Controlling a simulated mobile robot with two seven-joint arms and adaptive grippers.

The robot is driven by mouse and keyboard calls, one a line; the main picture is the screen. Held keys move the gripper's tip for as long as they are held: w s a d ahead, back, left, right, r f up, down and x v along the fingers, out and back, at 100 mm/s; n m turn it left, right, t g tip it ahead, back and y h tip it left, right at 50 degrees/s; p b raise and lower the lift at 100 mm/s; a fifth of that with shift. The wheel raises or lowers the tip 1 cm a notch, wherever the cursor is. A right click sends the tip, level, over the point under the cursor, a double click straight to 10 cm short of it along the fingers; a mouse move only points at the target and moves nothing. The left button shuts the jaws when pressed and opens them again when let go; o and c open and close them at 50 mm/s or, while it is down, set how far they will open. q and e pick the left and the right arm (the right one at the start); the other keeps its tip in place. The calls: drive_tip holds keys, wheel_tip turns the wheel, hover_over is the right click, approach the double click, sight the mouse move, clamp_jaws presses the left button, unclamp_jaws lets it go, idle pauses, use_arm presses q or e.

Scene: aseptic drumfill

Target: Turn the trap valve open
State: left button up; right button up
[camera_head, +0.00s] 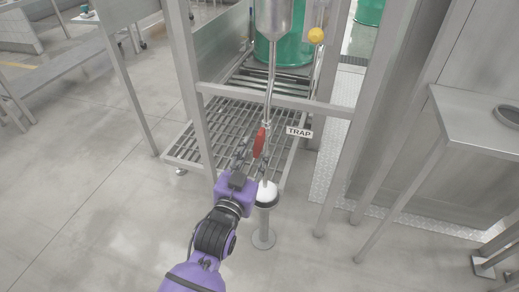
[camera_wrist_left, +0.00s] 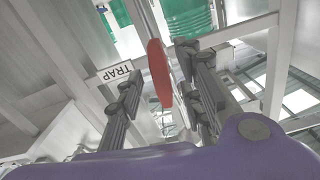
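The trap valve's red handle (camera_head: 259,143) sits on the thin vertical steel pipe (camera_head: 269,88), beside the white TRAP label (camera_head: 299,132). The handle hangs roughly along the pipe. My left gripper (camera_head: 248,150) is at the handle, just left of it in the head view. In the left wrist view the red handle (camera_wrist_left: 159,73) stands between the two open fingers of the left gripper (camera_wrist_left: 160,85), with a gap visible on both sides. The TRAP label (camera_wrist_left: 117,71) shows behind the left-hand finger. My right gripper is in neither view.
A steel frame with a crossbar (camera_head: 270,101) surrounds the pipe. A grated platform (camera_head: 215,130) and a green drum (camera_head: 285,50) stand behind. A white-topped post (camera_head: 266,194) stands below the pipe. A steel table (camera_head: 480,120) is at right. Floor at left is clear.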

sight(257, 150)
use_arm(q)
drive_tip(key=shift+x, duration=1.75)
drive_tip(key=shift+c, duration=0.2)
clamp_jaws()
